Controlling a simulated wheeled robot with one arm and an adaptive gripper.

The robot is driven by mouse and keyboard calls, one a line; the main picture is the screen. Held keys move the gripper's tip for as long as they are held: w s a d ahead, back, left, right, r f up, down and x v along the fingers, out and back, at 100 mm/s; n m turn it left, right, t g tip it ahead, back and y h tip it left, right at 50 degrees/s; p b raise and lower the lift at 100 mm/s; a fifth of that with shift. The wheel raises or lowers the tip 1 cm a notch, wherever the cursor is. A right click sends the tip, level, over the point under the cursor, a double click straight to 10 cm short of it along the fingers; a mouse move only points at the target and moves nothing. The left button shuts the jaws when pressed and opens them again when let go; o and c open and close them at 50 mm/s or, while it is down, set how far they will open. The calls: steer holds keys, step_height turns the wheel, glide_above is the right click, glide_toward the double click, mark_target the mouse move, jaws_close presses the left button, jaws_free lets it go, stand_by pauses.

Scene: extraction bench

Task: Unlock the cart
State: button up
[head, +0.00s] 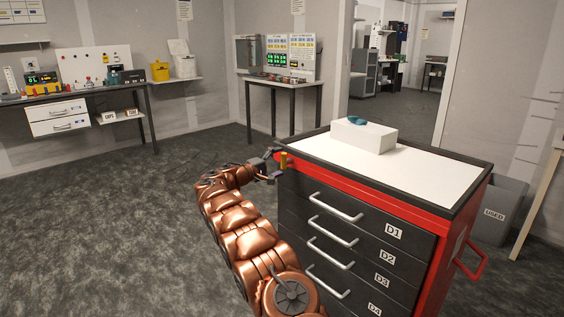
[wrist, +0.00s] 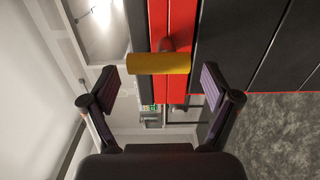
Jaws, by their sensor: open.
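The cart (head: 360,187) is a red and black drawer cabinet with drawers labelled D1 to D4, all looking closed. At its upper left corner a small yellow cylinder-shaped handle (head: 284,161) sticks out from the red frame. In the wrist view the yellow handle (wrist: 160,63) lies between my two fingers, with red cart frame and black drawer fronts behind it. My gripper (head: 272,164) is open at that corner, close to the handle. The wrist view shows a gap between each finger (wrist: 158,88) and the handle.
A white box (head: 363,137) with a teal item on it stands on the cart's white top. A grey bin marked USED (head: 497,213) is right of the cart. Benches stand along the back walls. The floor (head: 120,240) on the left is clear.

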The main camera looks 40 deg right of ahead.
steer(key=a, duration=1)
steer(key=shift+w, duration=0.1)
steer(key=s+a+g+y, duration=0.1)
steer(key=s+a+y, duration=0.15)
steer(key=s, duration=0.55)
steer(key=s+a+m+g+y, duration=0.1)
steer(key=s+a+y, duration=0.1)
steer(key=s+a, duration=0.35)
steer(key=s+a+g+y, duration=0.1)
steer(key=s+a+y, duration=0.15)
steer(key=s, duration=0.75)
steer(key=s+a+f+y, duration=0.3)
steer(key=s+a+y, duration=0.1)
steer(key=s+a, duration=0.6)
steer(key=s+a+f+n+y, duration=0.1)
steer(key=s+a+f+y, duration=0.2)
steer(key=s+a, duration=0.65)
steer(key=s+a+f+y, duration=0.3)
steer(key=s+a+y, duration=0.1)
steer(key=s+a, duration=0.55)
step_height(320, 180, up, 18)
steer(key=w+t+p, duration=0.1)
steer(key=p, duration=1.6)
steer(key=shift+a+t, duration=0.25)
steer(key=shift+t, duration=0.05)
